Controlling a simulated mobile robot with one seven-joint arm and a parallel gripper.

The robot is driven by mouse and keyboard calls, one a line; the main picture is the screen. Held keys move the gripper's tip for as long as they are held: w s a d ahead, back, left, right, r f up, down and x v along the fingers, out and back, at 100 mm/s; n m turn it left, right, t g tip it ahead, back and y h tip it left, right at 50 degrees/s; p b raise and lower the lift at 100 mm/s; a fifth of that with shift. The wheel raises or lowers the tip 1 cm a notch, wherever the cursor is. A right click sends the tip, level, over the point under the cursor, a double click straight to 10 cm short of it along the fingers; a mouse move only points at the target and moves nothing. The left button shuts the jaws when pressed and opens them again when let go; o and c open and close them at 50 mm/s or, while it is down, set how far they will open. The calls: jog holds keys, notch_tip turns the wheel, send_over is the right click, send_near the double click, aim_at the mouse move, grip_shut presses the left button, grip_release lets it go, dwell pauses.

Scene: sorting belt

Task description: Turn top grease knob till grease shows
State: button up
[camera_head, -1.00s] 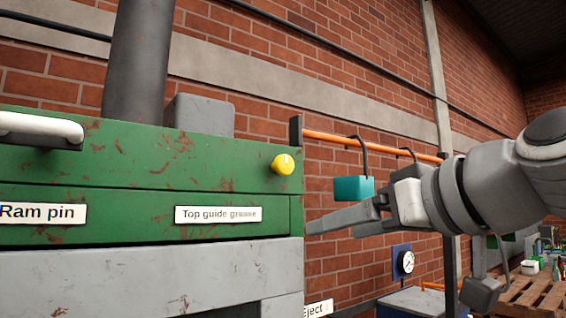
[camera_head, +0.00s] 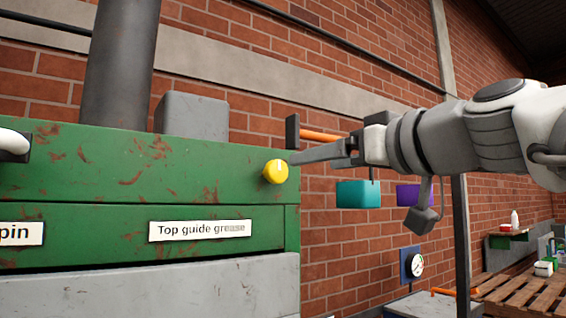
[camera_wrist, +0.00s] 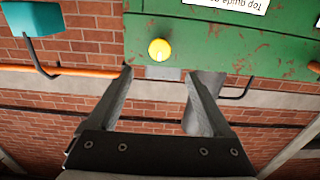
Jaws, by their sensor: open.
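The yellow grease knob (camera_head: 275,171) sits on the green machine's upper right corner, with a pale mark at its top. A "Top guide grease" label (camera_head: 200,230) is below and left of it. My gripper (camera_head: 293,160) points left at the knob in the head view, with its tips beside the knob's right edge. In the wrist view my gripper (camera_wrist: 157,72) is open and empty, and the knob (camera_wrist: 159,49) lies just beyond the tips, roughly between them. I cannot tell the exact gap. No grease is visible around the knob.
The green machine (camera_head: 130,185) fills the left side. A teal box (camera_head: 358,194) and a purple box (camera_head: 413,195) hang near the orange rail (camera_head: 318,135), under my arm. A gauge (camera_head: 416,264) and a wooden pallet (camera_head: 515,293) are lower right.

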aim_at(279, 169)
jog(key=p+x, duration=0.2)
jog(key=x, duration=0.8)
jog(key=shift+w+a, duration=0.25)
jog(key=shift+w, duration=0.05)
grip_shut()
